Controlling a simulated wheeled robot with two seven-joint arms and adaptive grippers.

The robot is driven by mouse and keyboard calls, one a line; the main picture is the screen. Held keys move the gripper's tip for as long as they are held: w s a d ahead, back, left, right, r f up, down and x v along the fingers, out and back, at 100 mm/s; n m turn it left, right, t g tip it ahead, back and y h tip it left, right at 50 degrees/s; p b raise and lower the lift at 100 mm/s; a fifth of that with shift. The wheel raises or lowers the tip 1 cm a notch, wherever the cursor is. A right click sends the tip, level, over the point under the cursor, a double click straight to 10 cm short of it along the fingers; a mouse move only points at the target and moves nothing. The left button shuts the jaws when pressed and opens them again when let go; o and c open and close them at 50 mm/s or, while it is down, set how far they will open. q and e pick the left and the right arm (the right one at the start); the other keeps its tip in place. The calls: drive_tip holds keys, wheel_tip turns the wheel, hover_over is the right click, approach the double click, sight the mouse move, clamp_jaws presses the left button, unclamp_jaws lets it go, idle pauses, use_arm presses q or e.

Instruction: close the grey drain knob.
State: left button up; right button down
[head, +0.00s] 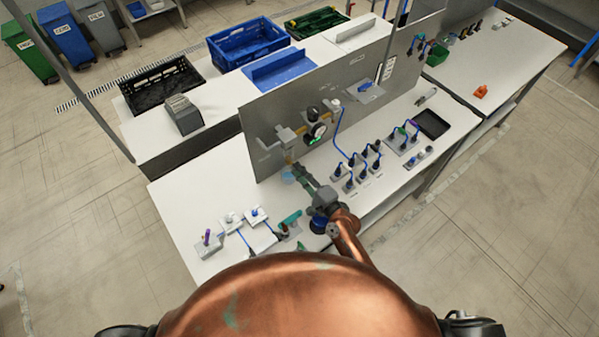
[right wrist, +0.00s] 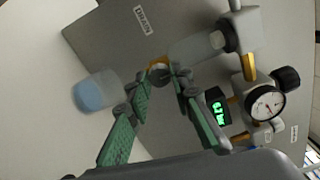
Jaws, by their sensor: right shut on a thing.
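The grey drain knob (right wrist: 160,75) sits at a brass fitting on the grey panel (right wrist: 100,40), below the DRAIN label (right wrist: 143,19). My right gripper (right wrist: 163,88), with green pads, has its fingertips at the knob, one on each side, and is shut on it. The fingers partly hide the knob, so its turn angle is hard to read. In the head view my right gripper (head: 298,170) reaches the lower front of the panel. A clear cup with blue at its end (right wrist: 92,92) is beside the fingers. My left gripper is not in view.
A round gauge (right wrist: 265,103) and a green-lit display (right wrist: 217,107) are close to the right of the fingers. Several small fittings with blue tubes (head: 358,165) stand on the white bench to the right. A black tray (head: 432,124) lies beyond them.

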idle(0.5)
drive_tip(key=c, duration=1.7)
unclamp_jaws()
drive_tip(key=v, duration=1.2)
